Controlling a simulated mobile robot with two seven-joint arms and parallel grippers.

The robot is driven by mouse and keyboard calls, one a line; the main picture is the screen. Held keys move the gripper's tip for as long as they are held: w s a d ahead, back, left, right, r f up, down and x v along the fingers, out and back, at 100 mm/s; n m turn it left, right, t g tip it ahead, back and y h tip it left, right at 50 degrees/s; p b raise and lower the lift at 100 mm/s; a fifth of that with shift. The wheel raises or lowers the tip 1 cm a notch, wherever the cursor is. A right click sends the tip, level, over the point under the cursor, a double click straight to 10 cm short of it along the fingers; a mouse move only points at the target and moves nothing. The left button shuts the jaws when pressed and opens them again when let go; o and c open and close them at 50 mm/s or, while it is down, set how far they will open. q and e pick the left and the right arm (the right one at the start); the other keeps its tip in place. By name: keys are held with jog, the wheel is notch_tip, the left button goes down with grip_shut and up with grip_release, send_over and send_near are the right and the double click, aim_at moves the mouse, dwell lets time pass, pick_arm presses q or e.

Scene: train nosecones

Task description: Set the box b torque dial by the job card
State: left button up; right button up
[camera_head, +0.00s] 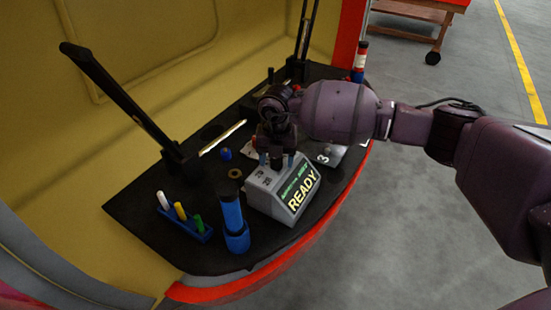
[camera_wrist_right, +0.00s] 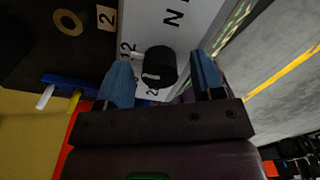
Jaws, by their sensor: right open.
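A grey box (camera_head: 283,196) with a lit display reading READY stands on the black shelf. It carries printed numbers on top; no letter naming it as box b is legible. Its black dial (camera_wrist_right: 160,66), with a white mark, shows in the right wrist view beside printed numbers. My right gripper (camera_head: 276,160) is over the box top, pointing down. In the right wrist view its blue fingers (camera_wrist_right: 163,80) are open, one on each side of the dial, with gaps visible. My left gripper is not in view. I cannot identify a job card for certain.
A blue cylinder (camera_head: 232,217) and a blue rack (camera_head: 186,222) with white, yellow and green pegs stand left of the box. A label reading 3 (camera_head: 323,158) is to the right, partly behind my arm. A black post (camera_head: 125,98) leans over the shelf (camera_head: 135,207).

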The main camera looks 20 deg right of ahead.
dwell(0.3)
jog(key=shift+f, duration=0.1)
jog(key=c, duration=0.9)
